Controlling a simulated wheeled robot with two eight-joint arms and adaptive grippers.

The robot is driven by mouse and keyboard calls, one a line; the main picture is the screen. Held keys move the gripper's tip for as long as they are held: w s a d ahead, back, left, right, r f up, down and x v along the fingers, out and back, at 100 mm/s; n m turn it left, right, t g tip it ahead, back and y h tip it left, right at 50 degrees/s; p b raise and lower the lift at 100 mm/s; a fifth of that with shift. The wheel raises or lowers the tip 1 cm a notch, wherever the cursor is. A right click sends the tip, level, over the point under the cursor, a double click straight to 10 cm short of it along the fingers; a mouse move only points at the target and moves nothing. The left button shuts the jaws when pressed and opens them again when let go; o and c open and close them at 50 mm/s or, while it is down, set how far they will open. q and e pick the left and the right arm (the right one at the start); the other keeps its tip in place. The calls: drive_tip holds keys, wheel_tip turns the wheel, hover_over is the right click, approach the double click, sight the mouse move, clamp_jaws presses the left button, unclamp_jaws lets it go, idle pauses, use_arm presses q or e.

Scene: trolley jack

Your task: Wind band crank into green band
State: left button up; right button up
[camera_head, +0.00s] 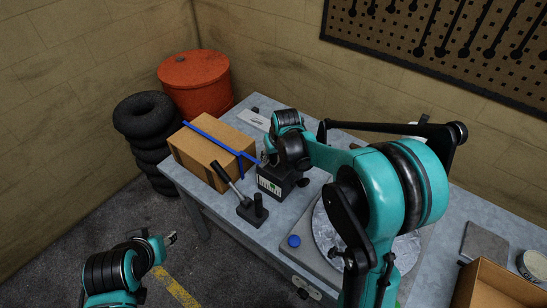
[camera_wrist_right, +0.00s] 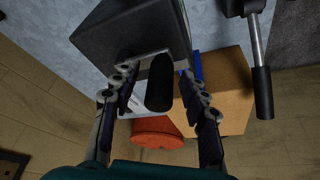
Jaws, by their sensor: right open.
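A dark box (camera_head: 275,183) with a pale gauge-like face stands on the bench below my right wrist. In the right wrist view a dark box (camera_wrist_right: 135,32) shows at the top, with a black cylindrical handle (camera_wrist_right: 160,83) below it. My right gripper (camera_wrist_right: 157,76) is open, with one finger on each side of the handle; I cannot tell whether they touch it. In the head view the right fingers are mostly hidden behind my wrist.
A cardboard box (camera_head: 207,155) with a blue strap stands left of the dark box. A black-handled lever (camera_head: 228,181) rises in front. A round plate (camera_head: 325,235) lies under my right arm. A red drum (camera_head: 195,82) and stacked tyres (camera_head: 145,115) stand behind left.

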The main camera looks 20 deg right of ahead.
drive_tip(key=shift+w+f, duration=0.1)
drive_tip(key=shift+f, duration=0.1)
clamp_jaws()
drive_tip(key=shift+w+a, duration=0.1)
drive_tip(key=shift+a, duration=0.05)
